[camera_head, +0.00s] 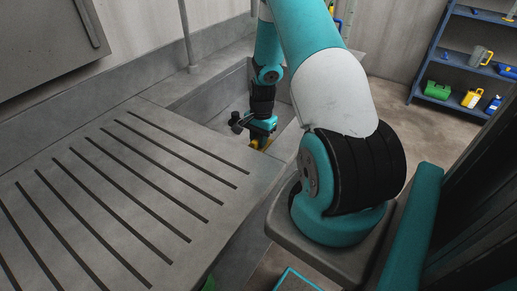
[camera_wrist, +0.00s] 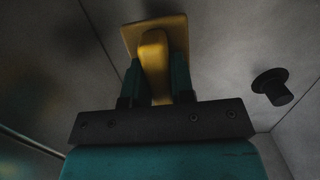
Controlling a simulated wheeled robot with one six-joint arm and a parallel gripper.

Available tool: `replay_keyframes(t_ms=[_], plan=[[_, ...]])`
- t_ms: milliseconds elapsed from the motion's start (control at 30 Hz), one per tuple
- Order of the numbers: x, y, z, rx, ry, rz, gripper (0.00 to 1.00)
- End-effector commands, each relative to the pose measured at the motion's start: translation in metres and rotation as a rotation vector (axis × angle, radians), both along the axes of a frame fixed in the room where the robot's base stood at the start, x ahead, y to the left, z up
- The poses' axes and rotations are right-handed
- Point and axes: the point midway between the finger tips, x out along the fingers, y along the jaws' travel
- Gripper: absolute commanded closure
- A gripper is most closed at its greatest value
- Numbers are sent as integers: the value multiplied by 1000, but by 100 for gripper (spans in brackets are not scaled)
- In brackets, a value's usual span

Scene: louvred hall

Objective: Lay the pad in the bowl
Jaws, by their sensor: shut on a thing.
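My gripper (camera_head: 260,137) reaches down into a grey sink-like bowl (camera_head: 215,104) beyond the slotted board. In the wrist view my gripper (camera_wrist: 155,85) is shut on the yellow pad (camera_wrist: 177,30), holding it by its raised yellow grip between the two teal fingers. In the head view only a small yellow part of the pad (camera_head: 263,142) shows below the gripper; the bowl's near edge and my arm hide more. Grey surfaces of the bowl (camera_wrist: 225,60) surround the pad in the wrist view. I cannot tell whether the pad touches the bowl's floor.
A black round fitting (camera_wrist: 272,86) stands out from a grey surface right of the pad. The slotted grey drainboard (camera_head: 120,190) is clear. A grey pipe (camera_head: 187,35) rises behind the bowl. A blue shelf (camera_head: 440,60) with jugs and bottles stands far right.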

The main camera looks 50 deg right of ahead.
Motion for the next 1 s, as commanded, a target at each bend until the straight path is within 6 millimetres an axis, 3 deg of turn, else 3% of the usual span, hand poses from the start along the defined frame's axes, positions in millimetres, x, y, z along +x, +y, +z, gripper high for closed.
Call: replay_keyframes(t_ms=[400,800,833,933,1000], plan=[[1,1,-49,0,1,3,100],[1,1,-56,-1,0,3,100],[1,1,-56,-1,0,3,75],[1,1,-55,-1,0,3,52],[1,1,-55,-1,0,3,52]])
